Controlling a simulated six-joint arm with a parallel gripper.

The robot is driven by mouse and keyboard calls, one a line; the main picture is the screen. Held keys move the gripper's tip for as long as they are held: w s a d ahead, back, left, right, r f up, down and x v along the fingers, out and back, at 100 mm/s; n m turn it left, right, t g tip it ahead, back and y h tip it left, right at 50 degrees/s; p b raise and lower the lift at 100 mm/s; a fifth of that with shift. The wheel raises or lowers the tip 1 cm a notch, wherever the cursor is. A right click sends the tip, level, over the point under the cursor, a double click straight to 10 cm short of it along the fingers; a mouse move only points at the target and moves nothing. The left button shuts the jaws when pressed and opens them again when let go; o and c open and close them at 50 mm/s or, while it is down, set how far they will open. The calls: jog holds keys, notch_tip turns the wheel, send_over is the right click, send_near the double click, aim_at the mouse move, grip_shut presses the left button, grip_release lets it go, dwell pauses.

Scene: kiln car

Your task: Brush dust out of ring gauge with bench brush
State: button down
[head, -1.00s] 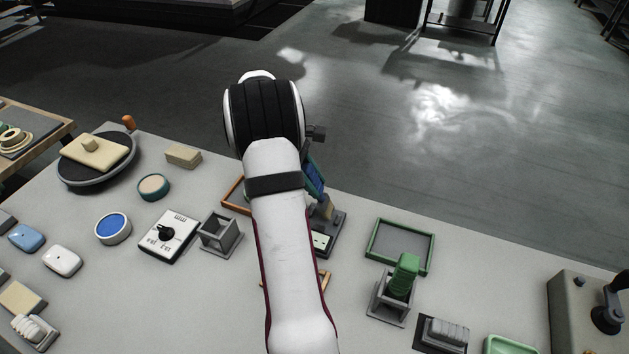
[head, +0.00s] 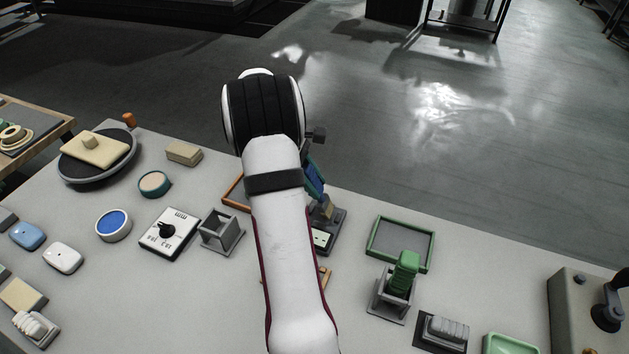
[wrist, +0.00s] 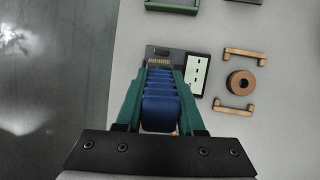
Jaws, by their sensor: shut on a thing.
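My gripper (wrist: 160,80) is shut on the bench brush (wrist: 161,108), whose blue ribbed handle fills the space between the teal fingers. The brush's tan bristle end points away from the gripper, over a dark fixture with a white marked plate (wrist: 196,73); whether it touches the fixture I cannot tell. In the head view the brush (head: 315,185) shows only partly beside my arm. A brown ring with a dark centre hole (wrist: 241,83), which looks like the ring gauge, lies to the right in the wrist view, between two orange brackets, apart from the brush. My arm hides it in the head view.
The orange brackets (wrist: 244,54) flank the ring. A green-rimmed tray (head: 372,254) and a grey stand with a green block (head: 404,275) are to the right. A grey open stand (head: 219,235) and a dial box (head: 168,236) are left. Bare tabletop lies between.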

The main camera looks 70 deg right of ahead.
jog(key=shift+f, duration=0.45)
dwell(0.5)
jog(key=shift+w, duration=0.1)
jog(key=shift+w, duration=0.5)
jog(key=shift+w, duration=0.6)
jog(key=shift+s, duration=0.1)
jog(key=shift+s, duration=0.55)
